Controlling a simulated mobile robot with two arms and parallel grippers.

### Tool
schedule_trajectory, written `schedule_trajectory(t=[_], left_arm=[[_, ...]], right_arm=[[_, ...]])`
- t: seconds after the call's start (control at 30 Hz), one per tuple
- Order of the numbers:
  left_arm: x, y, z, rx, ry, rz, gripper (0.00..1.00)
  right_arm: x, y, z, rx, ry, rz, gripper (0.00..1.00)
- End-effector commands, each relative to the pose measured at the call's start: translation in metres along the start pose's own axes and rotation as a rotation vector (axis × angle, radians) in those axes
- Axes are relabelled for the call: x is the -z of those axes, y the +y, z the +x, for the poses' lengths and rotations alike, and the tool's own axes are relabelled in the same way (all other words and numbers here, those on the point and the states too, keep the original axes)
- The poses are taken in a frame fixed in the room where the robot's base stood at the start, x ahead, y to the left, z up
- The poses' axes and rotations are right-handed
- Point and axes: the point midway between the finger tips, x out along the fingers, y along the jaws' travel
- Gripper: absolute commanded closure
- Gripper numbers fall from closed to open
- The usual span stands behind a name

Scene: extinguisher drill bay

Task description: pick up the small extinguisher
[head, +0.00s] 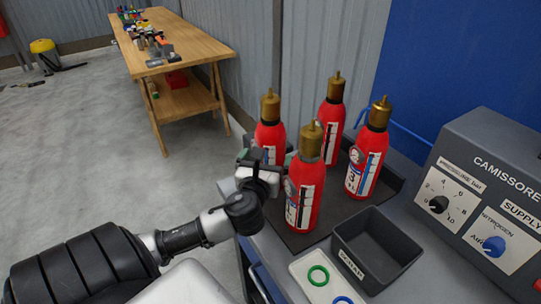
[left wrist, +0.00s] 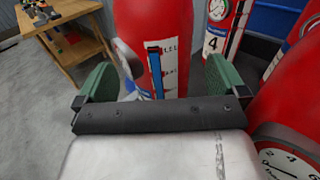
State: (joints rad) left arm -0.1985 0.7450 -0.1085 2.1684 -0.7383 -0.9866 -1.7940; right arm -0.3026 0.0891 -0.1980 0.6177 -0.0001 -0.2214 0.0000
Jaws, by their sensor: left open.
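Several red extinguishers with brass tops stand upright on a dark tray (head: 297,240). My left gripper (head: 266,157) is open beside the back-left extinguisher (head: 270,136). In the left wrist view, its green fingers (left wrist: 160,82) are on either side of that extinguisher's red body (left wrist: 177,40); contact cannot be told. The front extinguisher (head: 305,187) stands close to the gripper's right and fills the right edge of the wrist view (left wrist: 290,105). Another extinguisher (head: 331,113) is at the back, and one marked 3 (head: 367,155) is at the right. Which is the small one is unclear. My right gripper is out of view.
An open dark bin (head: 377,247) and a pale tray with green and blue rings (head: 318,275) lie in front. A grey control panel (head: 490,200) is at the right.

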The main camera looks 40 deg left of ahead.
Motion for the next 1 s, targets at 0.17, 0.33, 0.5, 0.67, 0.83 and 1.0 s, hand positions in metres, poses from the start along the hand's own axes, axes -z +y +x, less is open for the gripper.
schedule_trajectory(t=[0.17,0.33,0.5,0.67,0.83,1.0], left_arm=[[-0.002,0.003,0.029,-0.003,-0.002,0.0,0.0],[-0.001,0.002,0.042,-0.002,0.001,-0.001,0.0],[0.0,0.002,0.042,-0.001,0.001,0.0,0.0],[0.0,0.002,0.042,-0.001,0.001,0.0,0.18],[0.0,0.002,0.042,-0.001,0.001,0.0,0.44],[0.0,0.002,0.042,-0.001,0.001,0.0,0.7]], right_arm=[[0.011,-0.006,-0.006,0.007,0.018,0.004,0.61],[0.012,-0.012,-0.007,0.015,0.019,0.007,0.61],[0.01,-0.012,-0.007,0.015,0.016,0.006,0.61],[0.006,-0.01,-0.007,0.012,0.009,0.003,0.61],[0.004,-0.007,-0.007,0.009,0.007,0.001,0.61],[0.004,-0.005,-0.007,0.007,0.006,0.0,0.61]])
